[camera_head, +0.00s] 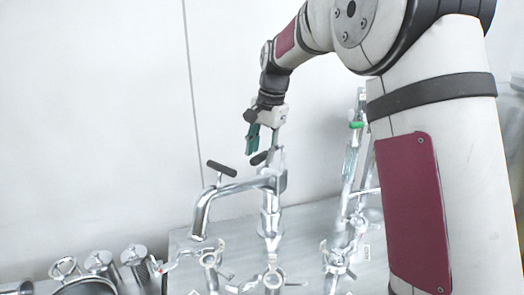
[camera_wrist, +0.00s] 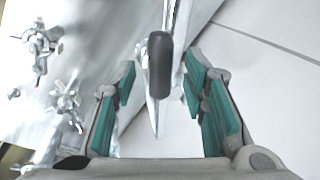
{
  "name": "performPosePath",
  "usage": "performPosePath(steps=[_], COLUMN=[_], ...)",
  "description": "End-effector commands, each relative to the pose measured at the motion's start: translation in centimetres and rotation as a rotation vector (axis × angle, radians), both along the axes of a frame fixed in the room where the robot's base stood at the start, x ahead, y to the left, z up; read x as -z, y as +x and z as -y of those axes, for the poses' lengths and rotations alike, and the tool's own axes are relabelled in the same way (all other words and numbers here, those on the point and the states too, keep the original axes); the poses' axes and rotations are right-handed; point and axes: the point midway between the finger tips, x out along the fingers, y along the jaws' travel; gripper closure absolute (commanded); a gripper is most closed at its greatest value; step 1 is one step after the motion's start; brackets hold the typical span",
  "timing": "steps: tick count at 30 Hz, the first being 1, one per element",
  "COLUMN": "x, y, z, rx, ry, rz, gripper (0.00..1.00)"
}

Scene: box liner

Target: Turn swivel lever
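A steel swivel pipe (camera_head: 232,188) with a bent spout sits on an upright steel column (camera_head: 270,215). A black lever grip (camera_head: 259,158) sticks out at the column's top, and a second black T-shaped handle (camera_head: 222,169) stands on the spout's bend. My gripper (camera_head: 254,140), with green finger pads, hangs just above the lever grip at the column. In the wrist view a dark rounded grip (camera_wrist: 159,65) on a metal lever lies between the spread fingers of my gripper (camera_wrist: 160,78). Gaps show on both sides of it. It looks ungripped.
Steel clamps and valve fittings (camera_head: 273,279) stand low in front of the column. A tall steel pipe assembly with a green part (camera_head: 356,125) rises to the right, near my arm. Round steel fittings (camera_head: 101,262) sit at the lower left. A white wall (camera_head: 90,110) stands behind.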

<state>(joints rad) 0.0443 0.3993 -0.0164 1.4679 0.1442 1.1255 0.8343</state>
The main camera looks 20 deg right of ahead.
Motion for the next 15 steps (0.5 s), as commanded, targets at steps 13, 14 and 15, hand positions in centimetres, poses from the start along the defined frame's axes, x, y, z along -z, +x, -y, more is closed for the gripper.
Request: performPosePath(steps=[13,14,15], x=[0.88,0.88,0.87], y=[0.15,0.15,0.14], z=[-0.13,-0.12,-0.13], rx=[-0.001,-0.001,-0.001], ry=[0.000,0.000,0.000], rz=[0.000,0.000,0.000], gripper=[0.65,0.72,0.81])
